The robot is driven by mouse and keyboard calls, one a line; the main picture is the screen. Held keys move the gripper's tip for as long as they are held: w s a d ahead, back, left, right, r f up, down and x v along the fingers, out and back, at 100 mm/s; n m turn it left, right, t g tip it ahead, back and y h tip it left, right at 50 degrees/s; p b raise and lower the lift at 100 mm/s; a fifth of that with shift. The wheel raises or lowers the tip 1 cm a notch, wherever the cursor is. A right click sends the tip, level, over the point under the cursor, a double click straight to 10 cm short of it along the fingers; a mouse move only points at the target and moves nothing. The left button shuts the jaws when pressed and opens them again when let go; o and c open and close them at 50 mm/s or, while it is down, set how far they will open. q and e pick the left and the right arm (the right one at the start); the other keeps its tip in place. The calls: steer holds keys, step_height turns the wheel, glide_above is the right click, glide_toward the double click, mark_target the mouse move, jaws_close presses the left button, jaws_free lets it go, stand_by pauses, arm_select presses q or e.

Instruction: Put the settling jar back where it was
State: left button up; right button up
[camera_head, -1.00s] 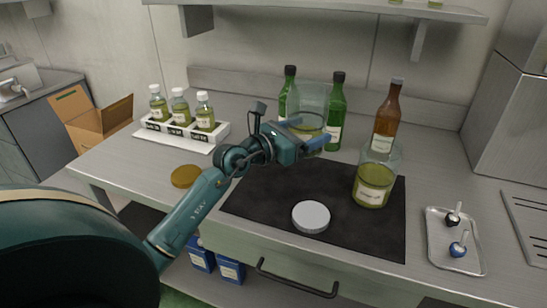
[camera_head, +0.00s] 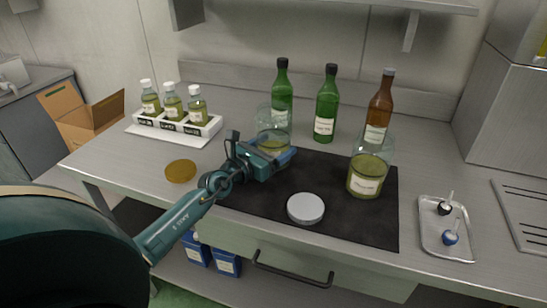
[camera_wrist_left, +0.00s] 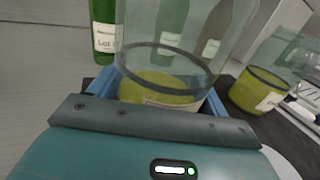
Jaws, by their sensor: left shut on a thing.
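A clear glass jar (camera_head: 274,119) with yellow-green oil in its bottom is held by my left gripper (camera_head: 279,156) near the far left edge of the dark mat (camera_head: 340,222). In the left wrist view the blue fingers close around the jar (camera_wrist_left: 180,60), which looks upright. Its base is hidden behind the gripper, so I cannot tell whether it touches the surface. A second similar jar (camera_head: 367,174), labelled and with more oil, stands at the right of the mat. My right gripper is not in view.
Two green bottles (camera_head: 327,105) and a brown bottle (camera_head: 380,105) stand behind. A white rack (camera_head: 180,126) with three small bottles is at left. A grey disc (camera_head: 305,208) lies on the mat, an amber disc (camera_head: 181,171) left of it. A metal tray (camera_head: 445,229) is right.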

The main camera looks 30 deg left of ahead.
arm_select(q)
steer(key=shift+f, duration=0.8)
steer(key=shift+f+b, duration=0.25)
steer(key=shift+b, duration=0.15)
steer(key=o, duration=1.7)
